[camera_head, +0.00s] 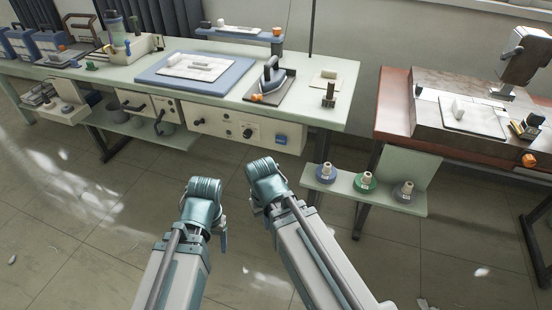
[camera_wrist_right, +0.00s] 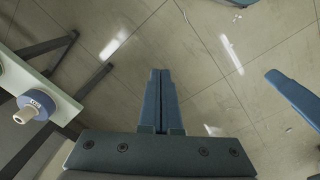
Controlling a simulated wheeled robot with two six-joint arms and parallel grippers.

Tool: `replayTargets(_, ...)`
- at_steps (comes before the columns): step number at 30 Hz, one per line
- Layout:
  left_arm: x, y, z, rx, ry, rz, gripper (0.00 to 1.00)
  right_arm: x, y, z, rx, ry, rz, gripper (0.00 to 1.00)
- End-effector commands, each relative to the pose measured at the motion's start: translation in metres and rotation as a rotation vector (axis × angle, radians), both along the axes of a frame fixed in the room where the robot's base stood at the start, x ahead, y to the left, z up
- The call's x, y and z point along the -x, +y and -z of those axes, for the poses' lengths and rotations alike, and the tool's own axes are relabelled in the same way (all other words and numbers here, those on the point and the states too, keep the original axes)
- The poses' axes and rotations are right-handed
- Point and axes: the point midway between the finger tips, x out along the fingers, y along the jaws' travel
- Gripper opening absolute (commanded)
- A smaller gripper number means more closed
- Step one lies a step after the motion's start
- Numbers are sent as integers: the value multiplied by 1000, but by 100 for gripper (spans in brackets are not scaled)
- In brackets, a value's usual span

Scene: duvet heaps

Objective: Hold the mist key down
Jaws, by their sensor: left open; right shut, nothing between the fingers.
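A control panel (camera_head: 238,130) with black knobs is set in the front of the pale green ironing table. A blue key (camera_head: 281,139) sits at the panel's lower right and looks like the mist key; any label is too small to read. My left gripper (camera_head: 223,240) is open, low in front of the table and apart from the panel. My right gripper is shut and empty; its blue fingers (camera_wrist_right: 160,75) lie together above the floor in the right wrist view. In the head view its fingers are mostly hidden by my wrist. Neither gripper touches the panel.
An iron (camera_head: 269,78) stands on a dark rest on the table (camera_head: 335,75), beside a blue pressing pad (camera_head: 150,75). A low shelf (camera_head: 330,184) with several thread spools juts out right of the panel. A second brown table (camera_head: 395,100) stands further right. The floor between is clear.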

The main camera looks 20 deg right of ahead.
Motion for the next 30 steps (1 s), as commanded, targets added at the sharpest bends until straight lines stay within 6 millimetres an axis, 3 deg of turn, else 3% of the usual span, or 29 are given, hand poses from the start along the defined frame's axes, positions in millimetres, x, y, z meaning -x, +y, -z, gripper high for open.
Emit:
replayTargets(1, 0, 0, 27, 0, 0, 0, 72, -3, -4, 27, -1, -4, 8, 0)
replayTargets(13, 0, 0, 127, -1, -1, 2, 72, -22, -36, 126, 30, -55, 10, 0)
replayTargets(21, -1, 0, 194, -1, -2, 3, 72, -47, -70, 187, 158, -121, -117, 0)
replayTargets(25, -1, 0, 226, -1, -3, 4, 72, -73, -96, 206, 338, -163, -319, 0)
replayTargets(30, -1, 0, 236, -1, -3, 4, 72, -115, -118, 178, 686, -165, -713, 0)
